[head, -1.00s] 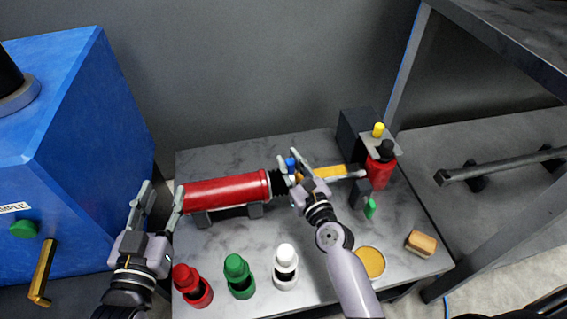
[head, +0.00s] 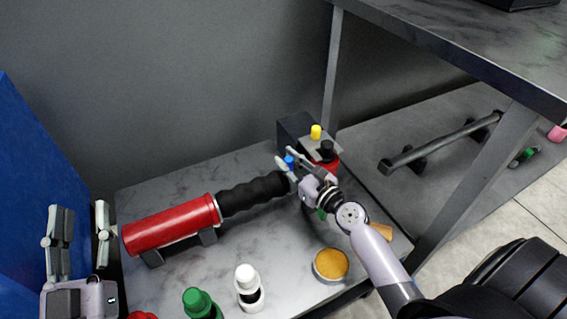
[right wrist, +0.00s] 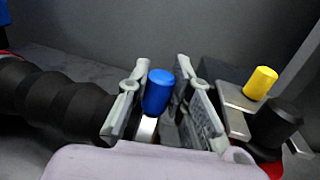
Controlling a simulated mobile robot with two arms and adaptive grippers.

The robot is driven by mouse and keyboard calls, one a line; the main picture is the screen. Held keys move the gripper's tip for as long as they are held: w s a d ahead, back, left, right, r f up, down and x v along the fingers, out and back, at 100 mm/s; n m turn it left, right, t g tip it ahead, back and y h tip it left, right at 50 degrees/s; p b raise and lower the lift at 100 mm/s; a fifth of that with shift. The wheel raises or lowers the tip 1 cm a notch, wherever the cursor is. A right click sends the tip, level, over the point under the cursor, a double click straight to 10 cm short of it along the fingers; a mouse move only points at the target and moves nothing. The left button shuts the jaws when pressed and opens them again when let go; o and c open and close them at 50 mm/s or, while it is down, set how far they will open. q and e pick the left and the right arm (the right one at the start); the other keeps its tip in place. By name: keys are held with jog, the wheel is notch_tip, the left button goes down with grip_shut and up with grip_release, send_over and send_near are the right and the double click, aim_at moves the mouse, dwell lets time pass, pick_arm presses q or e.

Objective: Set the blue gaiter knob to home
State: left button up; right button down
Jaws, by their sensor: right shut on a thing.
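The blue gaiter knob (head: 289,162) stands at the right end of the black ribbed gaiter (head: 253,194), which is stretched out from the red cylinder (head: 165,226). My right gripper (head: 287,165) is at the knob, with its fingers on either side of it. In the right wrist view the blue knob (right wrist: 159,92) stands upright on a pale stem between the two fingers (right wrist: 156,84). The gripper hides the slide under the knob. My left gripper (head: 82,215) is open and empty at the far left.
A dark block with a yellow knob (head: 315,132) and a black knob (head: 326,149) stand just right of the gripper. White (head: 247,279) and green (head: 200,302) knobs and a tin with an orange top (head: 331,263) are near the front. A table stands at right.

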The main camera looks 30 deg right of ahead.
jog(key=c, duration=1.4)
grip_release()
jog(key=s, duration=0.4)
jog(key=s+d, duration=0.1)
jog(key=s, duration=0.3)
jog(key=s+d, duration=0.1)
jog(key=s, duration=0.2)
jog(key=shift+s+d, duration=0.1)
jog(key=shift+s, duration=0.3)
